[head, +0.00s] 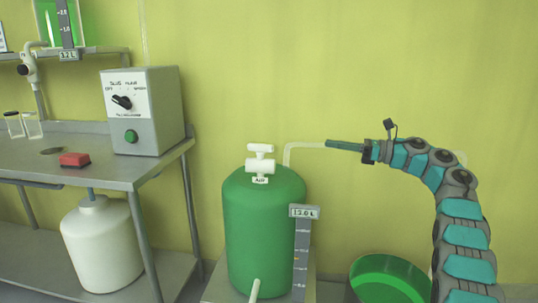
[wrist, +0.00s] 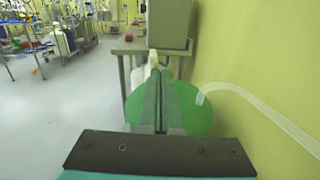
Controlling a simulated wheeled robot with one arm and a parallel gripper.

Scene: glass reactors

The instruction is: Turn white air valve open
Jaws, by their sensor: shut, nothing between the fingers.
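The white air valve (head: 260,160) is a T-shaped white handle and body on top of a green tank (head: 262,235), above a small "AIR" label. My gripper (head: 328,144) is to the right of the valve in the head view, roughly level with its handle and apart from it. Its slim green fingers are together and empty, pointing left toward the valve. In the wrist view the gripper (wrist: 156,75) points over the green tank top (wrist: 200,112). The fingers cover much of what lies straight ahead, so the valve is hard to make out there.
A pale tube (head: 305,144) bends down behind the tank, near my fingers. A grey control box (head: 145,110) and a red block (head: 74,160) are on the metal table (head: 120,175) at left. A green bowl (head: 388,280) is at lower right. The yellow wall is close behind.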

